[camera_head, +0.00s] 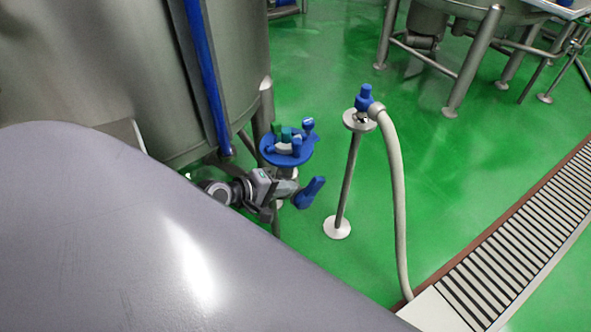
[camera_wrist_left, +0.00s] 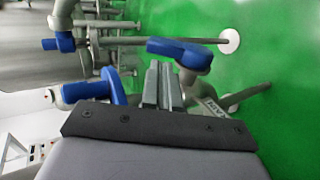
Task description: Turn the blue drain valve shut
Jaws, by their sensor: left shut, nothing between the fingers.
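The blue drain valve's lever (camera_head: 309,192) slants up to the right from the metal fittings low beside the tank. In the left wrist view the blue lever (camera_wrist_left: 180,52) lies across the picture just beyond the fingertips, on a metal body marked with lettering. My left gripper (camera_wrist_left: 163,72) is shut and empty, its fingers close to the lever; whether they touch it I cannot tell. My right gripper is not in view.
A blue round plate (camera_head: 266,153) with blue and green pieces stands just behind the lever. A post with a blue-topped fitting (camera_head: 365,94) and a pale hose (camera_head: 396,190) stands to the right. The tank (camera_head: 110,70) fills the left.

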